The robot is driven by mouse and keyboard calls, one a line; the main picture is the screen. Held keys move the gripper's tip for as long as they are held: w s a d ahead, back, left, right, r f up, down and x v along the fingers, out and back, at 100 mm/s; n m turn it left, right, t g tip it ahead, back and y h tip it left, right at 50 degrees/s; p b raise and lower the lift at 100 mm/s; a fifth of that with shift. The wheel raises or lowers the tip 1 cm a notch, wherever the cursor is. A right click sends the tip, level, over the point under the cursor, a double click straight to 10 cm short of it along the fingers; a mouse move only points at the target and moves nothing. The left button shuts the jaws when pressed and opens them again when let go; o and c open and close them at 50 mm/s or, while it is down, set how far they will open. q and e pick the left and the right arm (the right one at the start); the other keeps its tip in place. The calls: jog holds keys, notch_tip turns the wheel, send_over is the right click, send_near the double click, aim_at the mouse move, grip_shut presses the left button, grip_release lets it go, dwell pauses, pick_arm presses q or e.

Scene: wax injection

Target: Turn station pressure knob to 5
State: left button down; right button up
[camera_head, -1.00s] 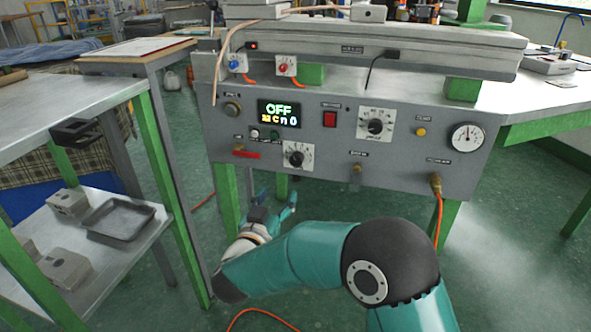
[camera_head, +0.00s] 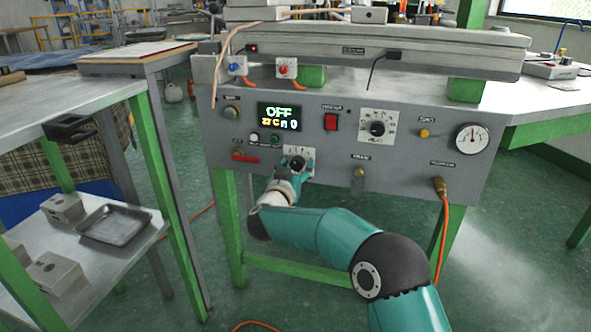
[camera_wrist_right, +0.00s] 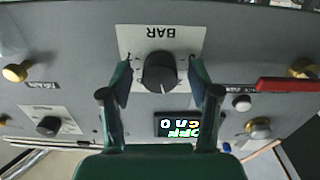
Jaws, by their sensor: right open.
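The station's grey front panel (camera_head: 410,170) carries a black knob (camera_head: 297,163) on a white dial plate, low and left of the middle. In the right wrist view, which is upside down, this knob (camera_wrist_right: 160,73) has a plate marked BAR. My right gripper (camera_head: 300,168) is at this knob and partly covers its plate. In the right wrist view the open fingers of my right gripper (camera_wrist_right: 160,84) stand one on each side of the knob, with gaps visible. The knob's exact setting is too small to read. My left gripper is not in view.
A second knob (camera_head: 377,128), a red switch (camera_head: 331,122), a gauge (camera_head: 472,139) and a display (camera_head: 280,117) reading OFF are on the panel. A red lever (camera_wrist_right: 288,85) is beside the BAR plate. A side table with a tray (camera_head: 113,222) stands at the left.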

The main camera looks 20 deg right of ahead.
jog(key=shift+c, duration=0.3)
jog(key=c, duration=1.1)
jog(key=shift+m, duration=0.4)
jog(key=shift+a+m, duration=0.1)
jog(key=shift+m, duration=0.8)
jog(key=m, duration=0.2)
jog(key=shift+m, duration=0.3)
jog(key=m, duration=0.2)
jog(key=shift+f+m, duration=0.1)
jog(key=shift+m, duration=0.2)
jog(key=shift+m+b, duration=0.8)
jog(key=shift+m, duration=1.2)
jog(key=shift+f, duration=0.1)
